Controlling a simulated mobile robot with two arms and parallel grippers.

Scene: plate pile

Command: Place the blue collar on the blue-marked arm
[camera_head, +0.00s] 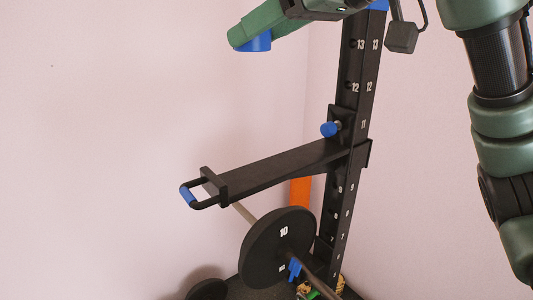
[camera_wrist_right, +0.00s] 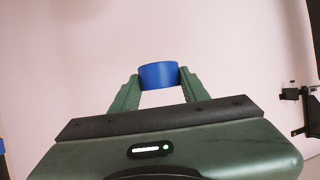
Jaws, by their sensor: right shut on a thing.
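The blue collar (camera_head: 258,42) is a short blue ring near the top of the head view. My right gripper (camera_head: 243,36) is shut on it, and it hangs in the air. In the right wrist view the collar (camera_wrist_right: 158,75) sits between the two green fingertips. A black arm (camera_head: 265,172) with a blue grip (camera_head: 188,196) at its end juts left from the black upright. The held collar is above this arm in the picture, apart from it. My left gripper is not in view.
The numbered black upright (camera_head: 359,90) carries a blue knob (camera_head: 328,130) above the arm. Below, a black weight plate (camera_head: 270,248) marked 10 sits on a bar with a blue clip (camera_head: 295,268). A black block (camera_head: 401,37) hangs right of the upright. Space left of the arm is clear.

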